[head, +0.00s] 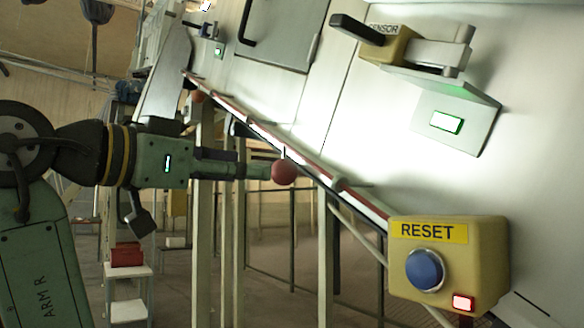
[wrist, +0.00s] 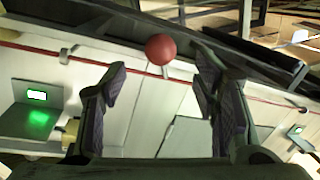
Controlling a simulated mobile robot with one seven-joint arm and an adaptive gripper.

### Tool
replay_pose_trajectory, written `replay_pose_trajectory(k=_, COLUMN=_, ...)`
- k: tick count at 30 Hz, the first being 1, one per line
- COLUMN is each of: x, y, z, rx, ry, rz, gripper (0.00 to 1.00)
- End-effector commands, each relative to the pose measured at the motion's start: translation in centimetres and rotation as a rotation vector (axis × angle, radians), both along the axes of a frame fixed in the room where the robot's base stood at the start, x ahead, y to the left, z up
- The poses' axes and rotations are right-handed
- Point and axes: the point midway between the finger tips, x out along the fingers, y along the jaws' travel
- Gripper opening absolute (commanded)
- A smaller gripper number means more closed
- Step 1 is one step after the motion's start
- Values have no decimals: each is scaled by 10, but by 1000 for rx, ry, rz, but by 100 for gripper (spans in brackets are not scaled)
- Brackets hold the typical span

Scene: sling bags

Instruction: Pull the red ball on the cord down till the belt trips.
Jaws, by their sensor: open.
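The red ball (head: 284,171) hangs just below the red cord (head: 240,114), which runs slanting along the pale machine side. My gripper (head: 262,171) reaches in from the left, with its fingertips close to the ball's left side. In the wrist view the ball (wrist: 160,48) shows centred between the two spread fingers, at or slightly beyond the tips of my gripper (wrist: 160,78). The fingers are open, with a visible gap on each side of the ball. Whether a fingertip touches it in the head view I cannot tell. The belt itself is not clearly visible.
A yellow RESET box (head: 490,250) with a blue button (head: 425,269) and a lit red lamp (head: 463,302) stands at lower right. A sensor unit (head: 397,46) with a green-edged lamp is above. Another reddish ball (head: 198,97) hangs farther along. Pale posts (head: 327,250) stand below the cord.

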Motion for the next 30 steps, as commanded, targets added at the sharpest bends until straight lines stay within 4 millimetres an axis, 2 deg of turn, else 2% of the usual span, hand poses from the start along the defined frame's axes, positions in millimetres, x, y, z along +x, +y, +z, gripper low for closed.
replay_pose_trajectory(k=6, x=31, y=-31, z=2, rx=-1, ry=1, rz=-1, gripper=55)
replay_pose_trajectory(k=13, x=56, y=-55, z=1, rx=-3, ry=0, rz=1, gripper=55)
replay_pose_trajectory(k=18, x=63, y=-62, z=1, rx=-2, ry=-1, rz=3, gripper=55)
replay_pose_trajectory(k=26, x=64, y=-63, z=0, rx=-3, ry=-1, rz=4, gripper=55)
replay_pose_trajectory(k=30, x=64, y=-63, z=0, rx=-2, ry=-1, rz=3, gripper=47)
